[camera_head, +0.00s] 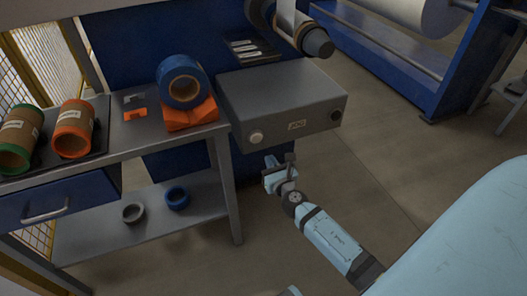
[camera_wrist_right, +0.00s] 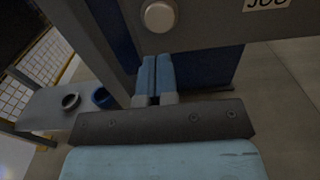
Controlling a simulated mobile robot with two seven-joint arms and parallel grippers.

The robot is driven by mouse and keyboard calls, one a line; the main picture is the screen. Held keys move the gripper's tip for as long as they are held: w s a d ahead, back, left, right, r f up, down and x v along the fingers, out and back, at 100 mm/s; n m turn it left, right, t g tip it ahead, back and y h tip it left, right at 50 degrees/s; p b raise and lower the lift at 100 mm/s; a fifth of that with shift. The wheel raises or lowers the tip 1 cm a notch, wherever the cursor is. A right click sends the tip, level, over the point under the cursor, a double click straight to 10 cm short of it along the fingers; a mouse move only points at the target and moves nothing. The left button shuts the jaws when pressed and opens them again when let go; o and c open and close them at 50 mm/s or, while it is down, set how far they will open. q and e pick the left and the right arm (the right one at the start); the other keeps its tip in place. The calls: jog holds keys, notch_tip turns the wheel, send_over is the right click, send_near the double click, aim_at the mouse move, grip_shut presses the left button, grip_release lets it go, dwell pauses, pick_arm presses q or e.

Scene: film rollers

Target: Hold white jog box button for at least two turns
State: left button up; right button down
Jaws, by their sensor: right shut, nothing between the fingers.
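The jog box (camera_head: 290,105) is a grey box right of the workbench. Its white button (camera_head: 257,136) is on the left of its front face, with a JOG label (camera_head: 297,125) at the middle and a dark round knob (camera_head: 335,115) at the right. My right gripper (camera_head: 277,168) is shut and empty, just below and in front of the white button. In the right wrist view the button (camera_wrist_right: 159,16) shows just beyond the shut fingertips (camera_wrist_right: 157,60), with a gap in the picture; contact cannot be made out. My left gripper is not in view.
The bench (camera_head: 140,140) at left bears a blue tape roll (camera_head: 183,82) on an orange stand (camera_head: 190,115) and rolls with orange (camera_head: 72,143) and green rims. A roller (camera_head: 300,28) is above the box. The floor (camera_head: 400,140) right of my arm is clear.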

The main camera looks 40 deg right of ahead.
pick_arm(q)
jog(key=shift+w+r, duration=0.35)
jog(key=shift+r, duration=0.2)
pick_arm(e)
jog(key=v, duration=0.4)
jog(key=shift+a, duration=0.1)
